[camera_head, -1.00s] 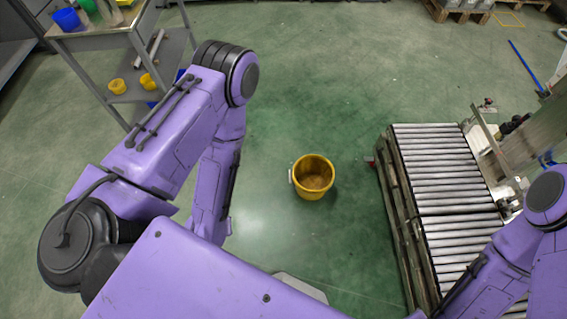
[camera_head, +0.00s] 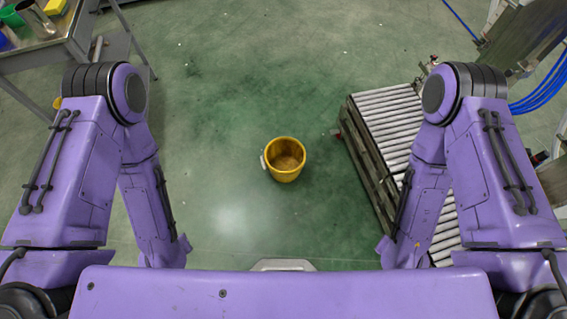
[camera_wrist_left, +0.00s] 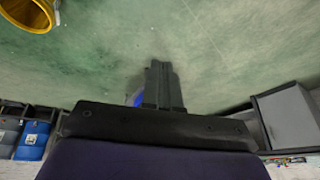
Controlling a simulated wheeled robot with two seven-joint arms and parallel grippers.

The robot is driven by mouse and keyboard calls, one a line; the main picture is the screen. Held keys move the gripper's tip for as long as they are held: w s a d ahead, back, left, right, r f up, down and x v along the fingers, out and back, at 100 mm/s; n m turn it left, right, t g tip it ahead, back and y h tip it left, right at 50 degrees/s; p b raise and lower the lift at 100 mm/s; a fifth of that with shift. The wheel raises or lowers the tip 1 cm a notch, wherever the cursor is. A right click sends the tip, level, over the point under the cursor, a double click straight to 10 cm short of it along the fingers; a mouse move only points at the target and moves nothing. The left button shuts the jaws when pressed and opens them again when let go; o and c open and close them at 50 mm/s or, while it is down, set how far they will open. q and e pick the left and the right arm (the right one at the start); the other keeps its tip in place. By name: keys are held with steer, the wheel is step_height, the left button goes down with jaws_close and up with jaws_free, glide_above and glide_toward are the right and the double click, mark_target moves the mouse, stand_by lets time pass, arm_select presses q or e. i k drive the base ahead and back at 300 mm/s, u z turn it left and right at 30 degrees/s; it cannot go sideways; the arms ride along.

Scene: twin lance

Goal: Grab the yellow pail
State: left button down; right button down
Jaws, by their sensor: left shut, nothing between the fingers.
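The yellow pail (camera_head: 285,160) stands upright on the green floor ahead of me, in the middle of the head view. It looks empty, and a pale handle grip hangs at its left side. Part of the pail (camera_wrist_left: 30,14) also shows at the top left corner of the left wrist view. My left gripper (camera_wrist_left: 160,70) is shut and empty in the left wrist view, apart from the pail. In the head view both of my arms are folded at the sides, and neither gripper can be seen.
A roller conveyor (camera_head: 392,125) on a wooden frame stands to the right of the pail. A metal table (camera_head: 60,45) with containers is at the upper left. Blue barrels (camera_wrist_left: 32,140) and a grey cabinet (camera_wrist_left: 288,115) show in the left wrist view. The floor around the pail is clear.

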mark_target(285, 156)
steer(key=z, duration=3.95)
steer(key=k, duration=1.55)
steer(key=u, duration=1.6)
